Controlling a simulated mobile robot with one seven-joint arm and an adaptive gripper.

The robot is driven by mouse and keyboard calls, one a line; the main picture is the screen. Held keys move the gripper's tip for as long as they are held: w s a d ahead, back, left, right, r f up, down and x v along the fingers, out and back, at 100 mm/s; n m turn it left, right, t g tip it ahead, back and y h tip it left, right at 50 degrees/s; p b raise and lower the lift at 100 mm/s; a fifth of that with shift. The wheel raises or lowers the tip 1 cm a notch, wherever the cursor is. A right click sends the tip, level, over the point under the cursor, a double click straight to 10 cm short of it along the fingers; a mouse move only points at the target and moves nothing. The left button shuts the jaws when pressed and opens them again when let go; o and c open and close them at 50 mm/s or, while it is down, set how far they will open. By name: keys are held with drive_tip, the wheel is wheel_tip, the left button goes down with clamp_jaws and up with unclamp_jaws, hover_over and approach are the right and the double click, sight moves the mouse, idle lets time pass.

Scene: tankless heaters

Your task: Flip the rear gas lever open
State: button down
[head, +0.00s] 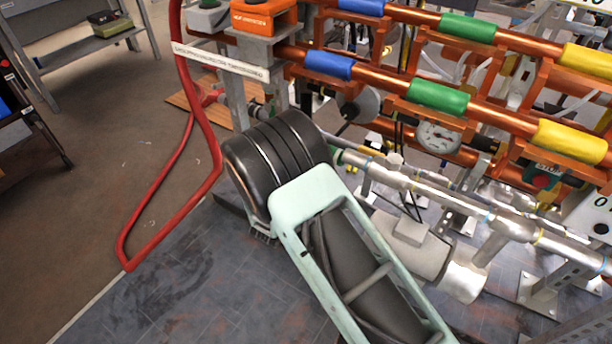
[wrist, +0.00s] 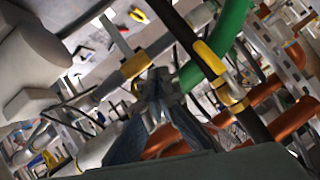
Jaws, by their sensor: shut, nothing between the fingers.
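In the wrist view, my gripper (wrist: 158,88) points into the pipework with its dark fingers together and nothing held. A yellow lever-like handle (wrist: 209,57) lies along a dark pipe, up and to the right of the fingertips. It looks apart from them, though the depth is hard to judge. I cannot tell whether it is the rear gas lever. A yellow fitting (wrist: 136,66) on a silver pipe is to the upper left of the fingertips. In the head view, my own arm hides my gripper, and no gas lever can be made out for certain.
Copper pipes with blue, green (head: 437,94) and yellow sleeves cross the upper right of the head view. A gauge (head: 437,137), silver pipes (head: 430,192) and a red stop button (head: 541,181) sit below.

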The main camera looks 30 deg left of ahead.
drive_tip(key=s+d, duration=0.1)
drive_tip(key=s, duration=0.2)
drive_tip(key=s+d+p, duration=0.1)
drive_tip(key=s, duration=0.1)
drive_tip(key=shift+s+d+r, duration=0.1)
drive_tip(key=shift+d+r, duration=0.05)
drive_tip(key=shift+d, duration=0.15)
drive_tip(key=shift+r, duration=0.1)
